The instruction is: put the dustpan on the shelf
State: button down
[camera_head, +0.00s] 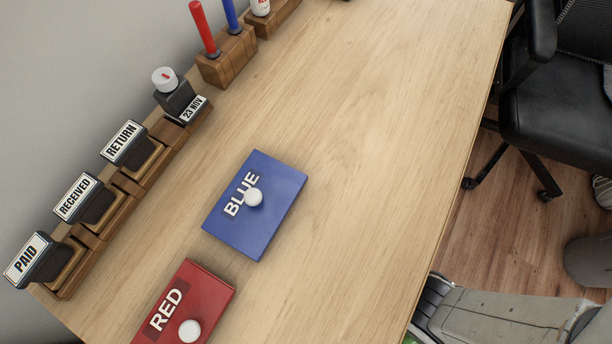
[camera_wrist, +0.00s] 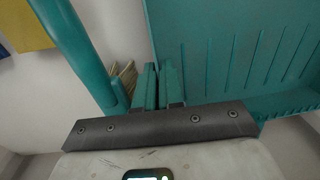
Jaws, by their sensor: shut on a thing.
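The dustpan (camera_wrist: 238,50) is teal, with a broad ribbed pan that fills the right of the wrist view. My gripper (camera_wrist: 159,84) is shut on a narrow teal part at the pan's near left edge. A thick teal rod (camera_wrist: 76,48) runs along the left of the wrist view; I cannot tell whether it belongs to the dustpan. The exact grip is hard to make out. The dustpan's far parts are out of view. I cannot make out the shelf in either view.
In the head view a wooden counter (camera_head: 370,110) holds a blue box (camera_head: 279,187), a red box (camera_head: 205,288) and several stamps along the wall. A black office chair (camera_head: 560,115) stands right of the counter. Tan bristle-like strips (camera_wrist: 124,76) show beside the gripper.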

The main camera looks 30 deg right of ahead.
jog(key=shift+s+f, duration=0.1)
jog(key=shift+f, duration=0.95)
jog(key=shift+f+b, duration=0.2)
jog(key=shift+b, duration=0.1)
jog(key=c, duration=1.3)
grip_release()
jog(key=shift+o, duration=0.2)
notch_tip(320, 180, up, 12)
jog(key=p, duration=0.5)
jog(key=shift+w+d+r, duration=0.15)
jog(key=shift+w+d, duration=0.1)
jog(key=shift+d, duration=0.1)
